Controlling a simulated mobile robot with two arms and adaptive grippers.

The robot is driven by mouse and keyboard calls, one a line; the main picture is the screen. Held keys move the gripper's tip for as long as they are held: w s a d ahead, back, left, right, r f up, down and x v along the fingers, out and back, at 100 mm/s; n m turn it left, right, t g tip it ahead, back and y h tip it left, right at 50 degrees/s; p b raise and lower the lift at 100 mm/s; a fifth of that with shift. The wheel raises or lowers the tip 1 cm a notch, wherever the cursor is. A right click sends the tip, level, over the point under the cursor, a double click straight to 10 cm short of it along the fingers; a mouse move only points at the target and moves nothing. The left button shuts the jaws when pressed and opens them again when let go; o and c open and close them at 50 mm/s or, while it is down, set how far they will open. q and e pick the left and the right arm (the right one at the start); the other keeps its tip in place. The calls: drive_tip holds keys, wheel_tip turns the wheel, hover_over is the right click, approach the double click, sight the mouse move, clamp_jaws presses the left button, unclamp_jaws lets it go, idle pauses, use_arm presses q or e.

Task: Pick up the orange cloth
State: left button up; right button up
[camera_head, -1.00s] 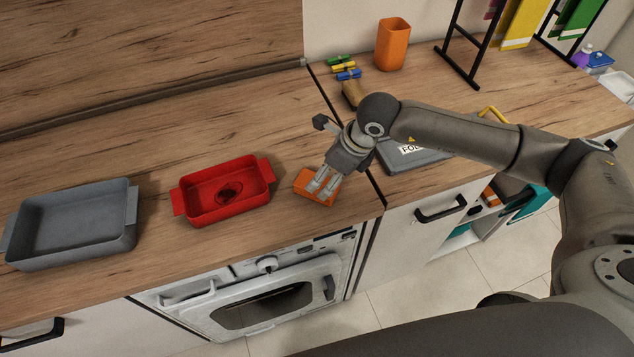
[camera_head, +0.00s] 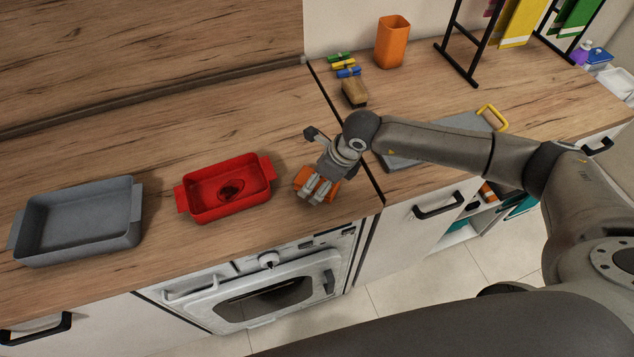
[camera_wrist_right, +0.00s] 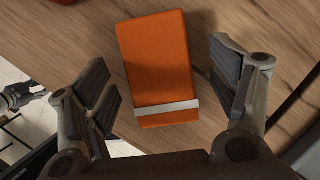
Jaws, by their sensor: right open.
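The orange cloth (camera_wrist_right: 155,65) is a flat folded block with a pale band across its near end. It lies on the wooden counter to the right of the red dish, and the head view shows part of it (camera_head: 302,180) under my right gripper. My right gripper (camera_head: 316,197) is open just above the cloth. In the right wrist view the fingers (camera_wrist_right: 165,95) stand apart on either side of the cloth, with a gap on both sides.
A red dish (camera_head: 182,200) with a dark stain inside stands left of the cloth, with a grey dish (camera_head: 128,215) farther left. The oven (camera_head: 270,295) is below the counter's front edge. An orange cup (camera_head: 392,42) and a brush (camera_head: 354,92) stand at the back.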

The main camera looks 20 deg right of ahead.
sight(319, 183)
drive_tip(key=shift+f, duration=0.2)
drive_tip(key=shift+c, duration=0.3)
drive_tip(key=c, duration=1.1)
drive_tip(key=shift+r, duration=0.1)
drive_tip(key=shift+r, duration=0.3)
drive_tip(key=r, duration=0.1)
drive_tip(key=r+b, duration=0.2)
drive_tip(key=shift+s+a+r, duration=0.1)
drive_tip(key=shift+s+r, duration=0.05)
drive_tip(key=shift+s, duration=0.1)
drive_tip(key=s+a+r+b, duration=0.1)
drive_tip(key=s+r, duration=0.2)
drive_tip(key=s, duration=0.1)
drive_tip(key=s+a+r+b, duration=0.1)
drive_tip(key=s+r+b, duration=0.1)
drive_tip(key=s+r, duration=0.1)
drive_tip(key=s+a+r+b, duration=0.1)
drive_tip(key=s+r+b, duration=0.1)
drive_tip(key=s, duration=0.4)
drive_tip(key=shift+a+r, duration=0.35)
drive_tip(key=shift+r, duration=0.4)
